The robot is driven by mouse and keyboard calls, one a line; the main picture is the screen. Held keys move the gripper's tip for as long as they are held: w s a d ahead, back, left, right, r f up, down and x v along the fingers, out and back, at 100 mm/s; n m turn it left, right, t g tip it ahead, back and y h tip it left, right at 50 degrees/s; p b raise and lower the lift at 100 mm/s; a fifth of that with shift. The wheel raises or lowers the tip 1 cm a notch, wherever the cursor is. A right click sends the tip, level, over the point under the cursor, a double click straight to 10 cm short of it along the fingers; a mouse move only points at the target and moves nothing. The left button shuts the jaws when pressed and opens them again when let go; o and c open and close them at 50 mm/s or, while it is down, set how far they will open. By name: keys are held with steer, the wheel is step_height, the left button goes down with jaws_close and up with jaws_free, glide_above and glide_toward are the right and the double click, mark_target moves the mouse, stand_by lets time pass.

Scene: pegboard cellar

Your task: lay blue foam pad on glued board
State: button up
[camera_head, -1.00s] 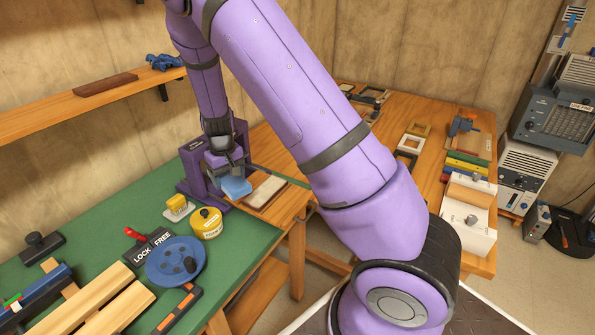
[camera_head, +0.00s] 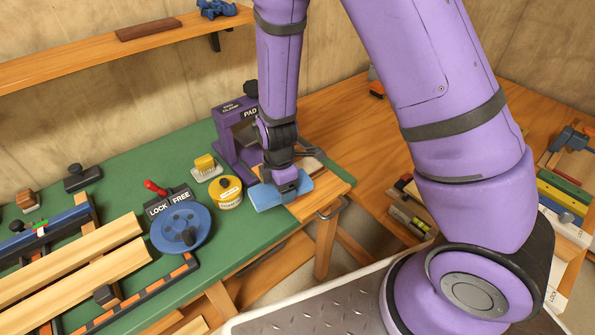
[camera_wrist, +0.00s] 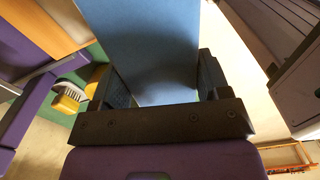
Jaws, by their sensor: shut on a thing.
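My gripper (camera_head: 287,187) is shut on the blue foam pad (camera_head: 266,197), near the right end of the green bench top. The pad also fills the upper middle of the wrist view (camera_wrist: 150,45), between the two dark jaws. In the head view the pad looks roughly flat and in front of the purple stand (camera_head: 228,142) marked PAD. A wooden board (camera_head: 318,198) shows partly under and right of the pad; the pad and gripper hide much of it. I cannot tell whether the pad touches the board.
A yellow round tin (camera_head: 227,190) and a yellow-handled brush (camera_head: 206,167) stand left of the pad. A blue handwheel (camera_head: 180,230) with a LOCK/FREE plate is farther left. Long wooden bars (camera_head: 75,265) lie at the front left. A wall shelf (camera_head: 100,58) runs above.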

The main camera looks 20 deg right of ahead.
steer(key=shift+s+a+f+n, duration=0.1)
steer(key=shift+s+a+n, duration=0.45)
steer(key=shift+s+n, duration=0.4)
steer(key=w+d, duration=0.3)
steer(key=w, duration=0.1)
steer(key=w+d+f, duration=0.1)
steer(key=w+d, duration=0.2)
steer(key=w, duration=0.1)
steer(key=w+d, duration=0.3)
steer(key=w, duration=0.1)
steer(key=shift+w+d+f, duration=0.15)
steer(key=shift+w+f, duration=0.15)
steer(key=shift+w, duration=0.05)
steer(key=shift+f, duration=1.7)
steer(key=shift+f, duration=0.2)
steer(key=o, duration=0.9)
steer(key=shift+r, duration=0.1)
step_height(320, 180, up, 12)
steer(key=shift+r, duration=0.2)
